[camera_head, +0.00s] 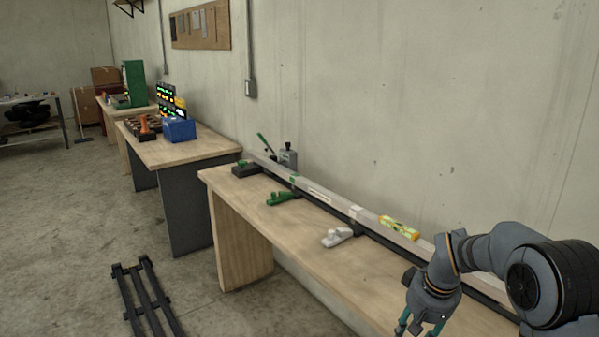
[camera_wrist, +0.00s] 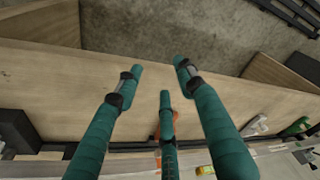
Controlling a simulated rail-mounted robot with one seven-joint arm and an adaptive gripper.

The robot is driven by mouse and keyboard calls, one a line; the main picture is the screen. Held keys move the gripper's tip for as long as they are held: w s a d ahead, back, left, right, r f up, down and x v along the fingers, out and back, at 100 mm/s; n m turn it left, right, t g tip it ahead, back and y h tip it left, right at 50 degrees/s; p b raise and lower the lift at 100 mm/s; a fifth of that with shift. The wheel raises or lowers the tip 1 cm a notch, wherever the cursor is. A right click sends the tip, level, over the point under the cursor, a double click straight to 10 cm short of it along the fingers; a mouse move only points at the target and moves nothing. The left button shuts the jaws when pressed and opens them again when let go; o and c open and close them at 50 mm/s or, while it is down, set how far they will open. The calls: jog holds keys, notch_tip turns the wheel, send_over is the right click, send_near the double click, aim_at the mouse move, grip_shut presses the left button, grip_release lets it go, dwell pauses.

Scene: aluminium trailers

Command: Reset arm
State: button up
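My gripper (camera_head: 408,325) hangs fingers-down over the front part of the near wooden bench (camera_head: 345,278), at the lower right of the head view. In the wrist view its teal fingers (camera_wrist: 160,76) are spread apart. Nothing shows between their tips, so it is open and empty. The bench top lies behind the fingers in the wrist view, with the floor beyond its edge.
A long metal beam (camera_head: 318,191) runs along the bench's back, with a yellow level (camera_head: 399,227) on it. A white clamp (camera_head: 337,237) and a green clamp (camera_head: 283,198) sit before it. A black rack (camera_head: 147,300) lies on the floor.

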jog(key=s+a+f+n+y+b, duration=0.1)
jog(key=s+a+f+n+b, duration=0.1)
jog(key=a, duration=0.6)
jog(key=s+a+f+n+t+y+b, duration=0.1)
jog(key=s+a+f+n+b, duration=0.1)
jog(key=s+a+f+b, duration=0.2)
jog(key=shift+s+a+b, duration=1.25)
jog(key=shift+s+a, duration=1.1)
jog(key=shift+s, duration=0.4)
jog(key=shift+s+y, duration=0.1)
jog(key=shift+y, duration=0.2)
